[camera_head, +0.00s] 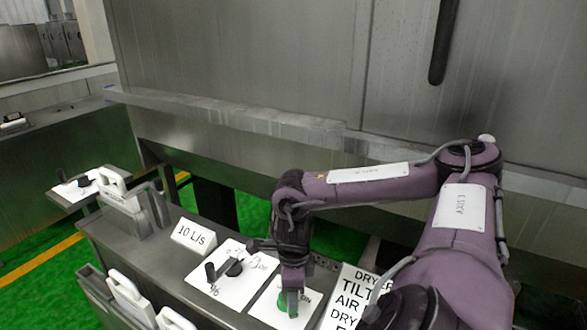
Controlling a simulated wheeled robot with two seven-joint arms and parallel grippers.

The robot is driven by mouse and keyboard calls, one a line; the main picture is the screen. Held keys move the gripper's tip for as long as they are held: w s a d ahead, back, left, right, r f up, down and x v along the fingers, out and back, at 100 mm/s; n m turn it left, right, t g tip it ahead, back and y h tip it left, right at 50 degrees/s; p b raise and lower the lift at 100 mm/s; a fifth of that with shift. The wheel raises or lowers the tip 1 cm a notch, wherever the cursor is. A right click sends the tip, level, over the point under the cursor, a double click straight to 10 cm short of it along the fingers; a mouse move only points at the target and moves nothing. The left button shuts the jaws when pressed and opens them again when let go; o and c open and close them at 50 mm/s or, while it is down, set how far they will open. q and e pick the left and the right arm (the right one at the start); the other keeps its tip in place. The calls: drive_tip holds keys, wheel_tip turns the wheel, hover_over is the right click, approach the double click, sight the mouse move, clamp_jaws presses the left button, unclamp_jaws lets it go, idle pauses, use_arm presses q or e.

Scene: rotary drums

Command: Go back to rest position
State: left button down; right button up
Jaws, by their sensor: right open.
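My right arm comes in from the right and bends down over the control console. My right gripper (294,284) is open and points down at the green button (288,304) on a white plate. Its fingers partly hide the button, and I cannot tell whether they touch it. Left of it, a black rotary handle (234,268) sits on another white plate with handwritten marks. My left gripper is not in view.
Signs reading "10 L/s" (193,236) and "DRYER TILT AIR DRY" (350,295) stand on the console. White-handled items (130,297) are at its front left. A large steel machine (250,60) rises behind. Green floor (40,272) is open at left.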

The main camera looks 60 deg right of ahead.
drive_tip(key=shift+r, duration=1.35)
